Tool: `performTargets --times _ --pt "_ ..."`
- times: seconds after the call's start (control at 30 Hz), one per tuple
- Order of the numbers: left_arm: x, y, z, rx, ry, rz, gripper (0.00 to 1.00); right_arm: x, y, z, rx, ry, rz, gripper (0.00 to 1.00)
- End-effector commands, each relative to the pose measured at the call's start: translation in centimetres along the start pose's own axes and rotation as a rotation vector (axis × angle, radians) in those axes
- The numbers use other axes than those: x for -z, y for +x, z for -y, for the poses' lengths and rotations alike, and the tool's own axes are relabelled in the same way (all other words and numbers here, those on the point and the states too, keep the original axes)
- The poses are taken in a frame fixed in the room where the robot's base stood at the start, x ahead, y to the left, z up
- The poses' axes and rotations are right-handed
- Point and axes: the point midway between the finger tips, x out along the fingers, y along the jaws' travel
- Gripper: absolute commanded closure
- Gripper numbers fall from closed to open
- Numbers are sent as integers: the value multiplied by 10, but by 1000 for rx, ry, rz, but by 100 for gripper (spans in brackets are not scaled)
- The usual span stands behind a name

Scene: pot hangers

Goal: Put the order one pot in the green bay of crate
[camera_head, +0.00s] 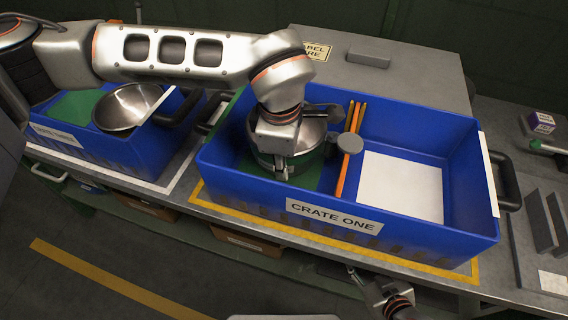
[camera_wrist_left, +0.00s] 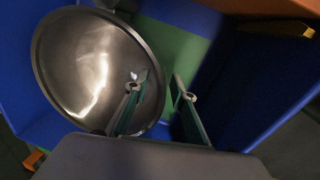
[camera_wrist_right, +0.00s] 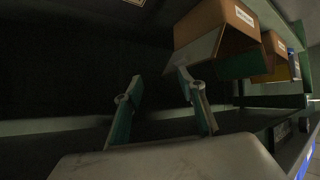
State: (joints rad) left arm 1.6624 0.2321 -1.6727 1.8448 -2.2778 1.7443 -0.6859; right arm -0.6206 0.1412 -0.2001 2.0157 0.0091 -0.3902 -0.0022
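Crate one (camera_head: 255,198) is blue, with a green bay (camera_head: 312,172) on its left and a white bay (camera_head: 400,185) on its right. A shiny metal pot (camera_head: 314,132) is in the green side, partly hidden by my left wrist. The left wrist view shows the round pot (camera_wrist_left: 85,65) beside bare green floor (camera_wrist_left: 178,45). My left gripper (camera_wrist_left: 160,88) is open; one finger overlaps the pot's rim area and the other is outside it. Contact cannot be told. My right gripper (camera_wrist_right: 158,90) is open and empty, low in front of the bench.
Orange rods (camera_head: 348,170) divide crate one, beside a grey disc (camera_head: 350,143). A second blue crate (camera_head: 130,148) at left holds another metal pot (camera_head: 125,105). A grey box (camera_head: 400,75) stands behind. Brown bins (camera_wrist_right: 215,35) are near my right gripper. The white bay is empty.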

Motion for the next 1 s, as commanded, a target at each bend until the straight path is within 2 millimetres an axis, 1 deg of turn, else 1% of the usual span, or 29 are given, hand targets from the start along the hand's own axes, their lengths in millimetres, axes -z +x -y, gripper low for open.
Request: performTargets --times 0.03,0.17,0.3,0.4,0.5,0.6,0.7,1.0 --pt "0 -12 -2 -6 1 0 75 2 -1 -1 -1 1 -2 60" --pt "0 -40 -2 -7 1 0 75 2 -2 0 0 4 -1 60" --pt "0 -68 -1 -6 1 0 75 -1 -6 2 4 7 8 60" --pt "0 -84 -1 -5 1 0 75 -5 -8 4 7 10 14 60" --pt "0 -95 0 -2 0 -1 75 -6 -9 6 10 12 18 60" --pt "0 -101 0 -2 0 -1 75 -6 -9 7 12 12 18 60" --pt "0 -104 0 -1 0 0 75 -6 -9 7 12 13 16 60" --pt "0 -104 0 0 0 0 75 -2 -6 5 9 11 9 60"
